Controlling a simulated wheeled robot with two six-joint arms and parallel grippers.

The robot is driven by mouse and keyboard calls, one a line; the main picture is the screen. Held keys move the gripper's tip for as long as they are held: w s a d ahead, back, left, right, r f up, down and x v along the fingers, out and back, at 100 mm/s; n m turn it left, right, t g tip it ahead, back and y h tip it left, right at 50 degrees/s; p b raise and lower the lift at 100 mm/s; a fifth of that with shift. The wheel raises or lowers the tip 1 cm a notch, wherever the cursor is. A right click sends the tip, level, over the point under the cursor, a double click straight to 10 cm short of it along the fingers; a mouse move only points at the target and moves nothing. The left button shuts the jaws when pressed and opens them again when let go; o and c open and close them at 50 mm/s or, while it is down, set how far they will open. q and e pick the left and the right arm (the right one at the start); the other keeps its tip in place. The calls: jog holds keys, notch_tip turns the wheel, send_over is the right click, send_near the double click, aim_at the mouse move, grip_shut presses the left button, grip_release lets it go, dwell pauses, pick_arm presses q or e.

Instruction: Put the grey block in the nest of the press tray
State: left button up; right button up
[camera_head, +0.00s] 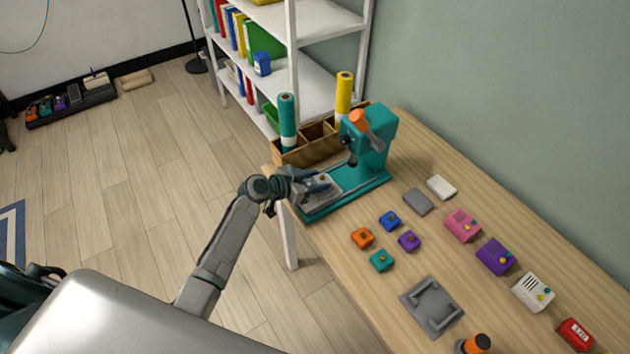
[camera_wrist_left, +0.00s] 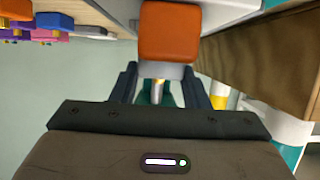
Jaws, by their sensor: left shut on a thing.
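The teal press (camera_head: 377,135), with an orange handle end (camera_head: 358,119), stands at the back of the table. Its pale grey tray (camera_head: 326,197) sits at the front of the teal base. My left gripper (camera_head: 314,184) is over the tray, shut on the small grey block (camera_head: 323,178), whose yellow knob shows. The fingers and arm partly hide the block and the nest, so I cannot tell if the block touches the tray. My right gripper is not in view.
A wooden organizer (camera_head: 305,150) with a teal roll (camera_head: 287,122) and a yellow roll (camera_head: 344,92) stands beside the press. Orange (camera_head: 362,238), blue (camera_head: 390,220), purple (camera_head: 409,241) and teal (camera_head: 381,261) blocks lie right of it. A grey fixture (camera_head: 413,297) lies nearer.

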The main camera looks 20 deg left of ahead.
pick_arm(q)
jog(key=shift+f, duration=0.7)
jog(key=shift+f+b, duration=0.15)
jog(key=shift+b, duration=0.2)
jog(key=o, duration=1.1)
jog(key=shift+c, duration=0.2)
